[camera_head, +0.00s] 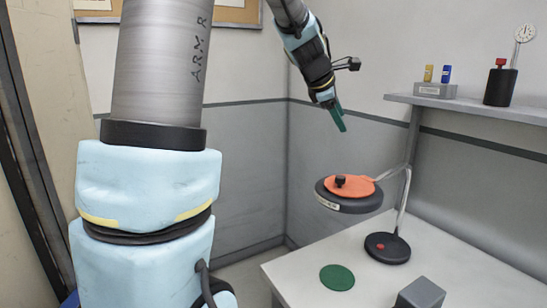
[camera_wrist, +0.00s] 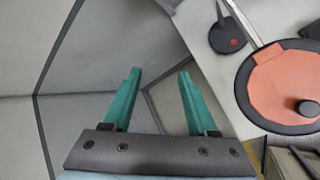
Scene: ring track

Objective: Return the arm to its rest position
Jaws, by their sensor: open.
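My gripper (camera_head: 338,118) hangs in the air with its green fingers pointing down, above and behind the left part of the table. In the wrist view my gripper (camera_wrist: 157,90) has its two green fingers apart with nothing between them. In the head view my grey and light-blue arm fills the left side and reaches over the top to the gripper. The gripper is apart from the table and from everything on it.
A white table (camera_head: 310,268) carries a stand (camera_head: 388,248) holding an orange-topped black disc (camera_head: 348,200) to the gripper's lower right. A green round pad (camera_head: 337,277) and a grey block (camera_head: 420,293) lie on the table. A wall shelf (camera_head: 470,108) holds small items at right.

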